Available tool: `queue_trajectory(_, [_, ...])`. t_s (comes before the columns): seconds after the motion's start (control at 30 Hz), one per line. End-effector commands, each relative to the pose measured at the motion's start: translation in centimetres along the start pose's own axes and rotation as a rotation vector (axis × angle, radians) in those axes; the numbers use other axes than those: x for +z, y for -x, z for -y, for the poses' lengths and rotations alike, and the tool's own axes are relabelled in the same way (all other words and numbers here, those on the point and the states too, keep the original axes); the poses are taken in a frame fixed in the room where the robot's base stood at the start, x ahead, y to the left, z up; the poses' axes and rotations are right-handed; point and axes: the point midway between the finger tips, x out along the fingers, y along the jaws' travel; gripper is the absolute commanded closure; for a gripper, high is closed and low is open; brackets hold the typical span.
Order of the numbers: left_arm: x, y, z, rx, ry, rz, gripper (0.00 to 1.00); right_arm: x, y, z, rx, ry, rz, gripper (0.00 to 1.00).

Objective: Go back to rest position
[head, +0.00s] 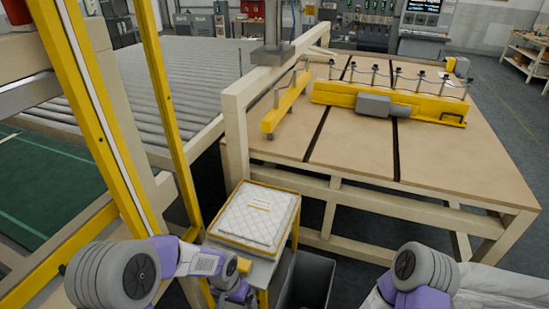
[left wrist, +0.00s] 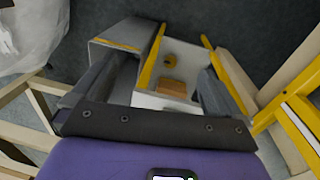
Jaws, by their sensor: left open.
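My left arm comes in at the lower left of the head view and bends down beside the small stand. In the left wrist view my left gripper (left wrist: 168,80) is open, its two dark fingers wide apart with nothing seen held between them. Beyond the fingers are yellow posts and a white tray (left wrist: 150,100) with a small brown block (left wrist: 172,88). A white quilted wadding pad (head: 256,214) lies flat on the yellow-edged stand (head: 246,248) in the head view. My right arm shows only at its elbow, lower right; its gripper is out of view.
A large wooden table (head: 440,165) with a yellow machine bar (head: 390,100) stands at the right. A roller conveyor (head: 190,75) is behind. Yellow frame posts (head: 100,135) rise close to my left arm. A grey bin (head: 308,278) stands right of the stand.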

Motion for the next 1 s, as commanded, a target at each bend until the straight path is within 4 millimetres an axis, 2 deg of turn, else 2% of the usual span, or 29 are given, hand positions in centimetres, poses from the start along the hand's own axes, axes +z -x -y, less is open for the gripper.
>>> queue_trajectory(0.03, [0.8, -1.5, -0.2, 0.027, 0.021, 0.007, 0.00, -0.1, -0.1, 0.0, 0.000, 0.000, -0.001, 0.57])
queue_trajectory(0.27, [4.2, -7.7, -1.4, 0.149, 0.153, -0.010, 0.00, 0.0, 0.0, 0.0, 0.000, 0.000, 0.001, 0.57])
queue_trajectory(0.4, [7.8, -11.8, -2.6, 0.223, 0.297, -0.028, 0.00, 0.0, 0.0, 0.0, 0.000, 0.000, 0.001, 0.57])
queue_trajectory(0.5, [10.2, -13.8, -3.2, 0.250, 0.399, -0.045, 0.00, 0.0, 0.0, 0.0, 0.000, 0.000, 0.000, 0.57])
queue_trajectory(0.7, [12.6, -15.3, -3.7, 0.257, 0.507, -0.068, 0.00, 0.0, 0.0, 0.0, 0.000, 0.000, 0.000, 0.57])
queue_trajectory(0.93, [12.8, -15.4, -3.7, 0.256, 0.518, -0.075, 0.00, 0.0, 0.0, 0.0, 0.000, 0.000, 0.000, 0.57])
queue_trajectory(1.0, [12.7, -15.4, -3.7, 0.256, 0.518, -0.075, 0.09, 0.0, 0.0, 0.0, 0.000, 0.000, 0.000, 0.57])
